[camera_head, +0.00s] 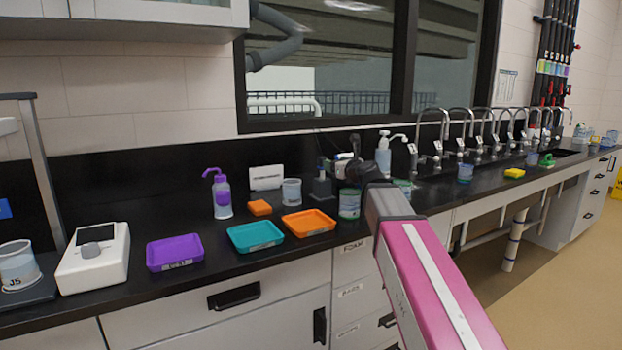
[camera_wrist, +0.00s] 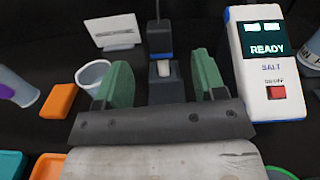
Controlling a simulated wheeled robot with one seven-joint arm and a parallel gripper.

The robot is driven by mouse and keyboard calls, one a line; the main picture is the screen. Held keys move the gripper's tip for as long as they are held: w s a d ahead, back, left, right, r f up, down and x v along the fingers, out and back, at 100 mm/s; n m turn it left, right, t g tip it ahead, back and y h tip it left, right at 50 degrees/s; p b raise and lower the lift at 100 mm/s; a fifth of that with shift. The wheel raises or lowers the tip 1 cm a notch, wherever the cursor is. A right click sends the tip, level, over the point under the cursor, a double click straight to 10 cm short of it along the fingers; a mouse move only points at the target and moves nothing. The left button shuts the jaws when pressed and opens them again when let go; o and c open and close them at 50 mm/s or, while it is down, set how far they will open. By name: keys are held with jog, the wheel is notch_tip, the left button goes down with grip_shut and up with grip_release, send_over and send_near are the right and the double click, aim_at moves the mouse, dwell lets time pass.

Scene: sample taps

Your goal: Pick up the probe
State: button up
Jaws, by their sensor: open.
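The probe (camera_wrist: 159,38) is a dark upright stick with a blue band near its lower end and a pale part below. It stands in a dark block-shaped holder (camera_wrist: 164,88), also seen on the counter in the head view (camera_head: 321,188). My gripper (camera_wrist: 162,78) is open, with green finger pads left and right of the probe and holder in the wrist view. Nothing is held between the pads. A white meter (camera_wrist: 265,85) with a READY screen, the word SALT and a red switch stands right of the probe. In the head view my arm and wrist partly cover this area.
A clear cup (camera_wrist: 93,75) and an orange block (camera_wrist: 60,101) lie left of the holder. A white card (camera_wrist: 114,33) stands behind. Purple (camera_head: 175,252), teal (camera_head: 256,237) and orange (camera_head: 308,223) trays line the counter front. A labelled jar (camera_head: 349,204) stands near my wrist.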

jog(key=m, duration=0.1)
send_over(322, 177)
jog(key=x, duration=0.3)
jog(key=shift+d+r, duration=0.15)
jog(key=shift+d, duration=0.2)
jog(key=c, duration=1)
